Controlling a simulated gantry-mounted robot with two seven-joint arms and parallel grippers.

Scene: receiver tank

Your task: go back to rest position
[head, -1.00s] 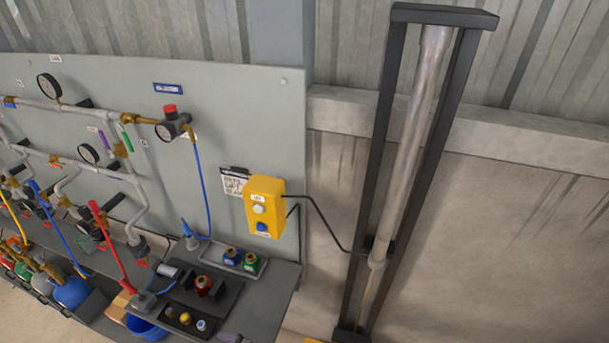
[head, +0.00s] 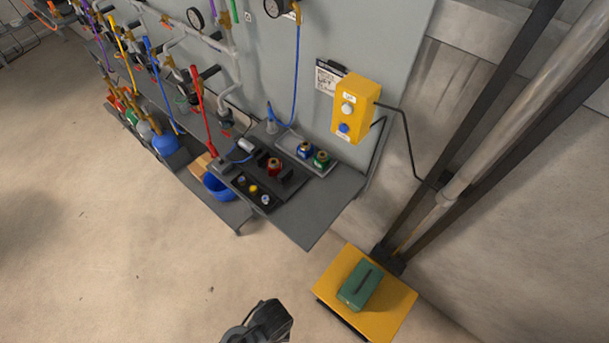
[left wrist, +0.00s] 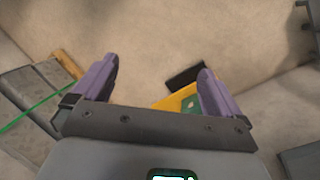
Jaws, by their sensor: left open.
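My left gripper (left wrist: 158,66) shows in the left wrist view with its two purple fingers spread apart and nothing between them. Beyond the fingers is bare floor, with a corner of the yellow platform (left wrist: 178,99) partly hidden behind the right finger. In the head view, a dark part of my own body shows at the bottom centre, over open floor. I cannot tell which part it is. My right gripper is not in view.
The grey bench (head: 317,212) holds several coloured fittings and hoses. A yellow button box (head: 355,108) hangs on the panel. A green case (head: 360,286) lies on the yellow platform (head: 397,300), below the tall black frame (head: 490,90). The floor at left is clear.

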